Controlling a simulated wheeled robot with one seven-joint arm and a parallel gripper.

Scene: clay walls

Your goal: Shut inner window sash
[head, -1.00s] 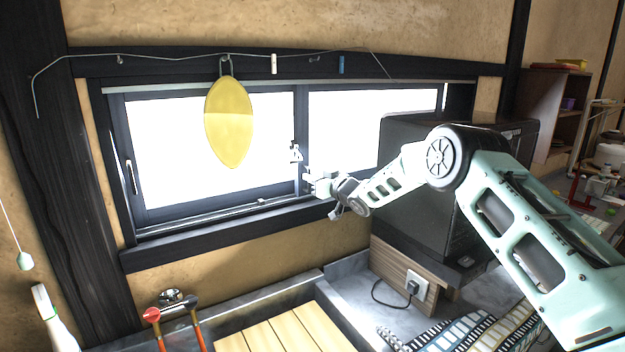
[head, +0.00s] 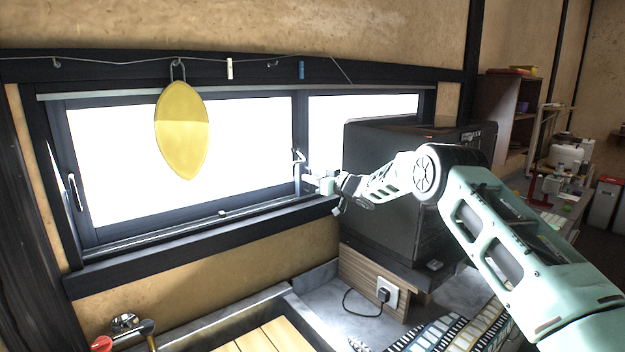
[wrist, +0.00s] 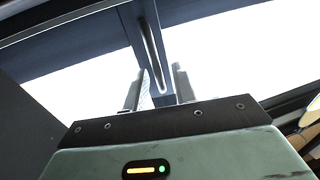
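The sliding window (head: 180,236) has two sashes in dark frames with bright panes. One upright stile near the middle carries a slim handle (head: 298,160); this looks like the inner sash, and its pane runs right behind the black box. My gripper (head: 315,180) is at the lower end of this handle. The exact contact is hard to see. A second handle (head: 73,192) is at the far left.
A black microwave-like box (head: 385,190) stands close right of my gripper and hides part of the right pane. A yellow oval (head: 181,130) hangs before the left pane. Clips hang from a wire above. A sink with wooden boards (head: 265,338) and a power socket (head: 388,290) are below.

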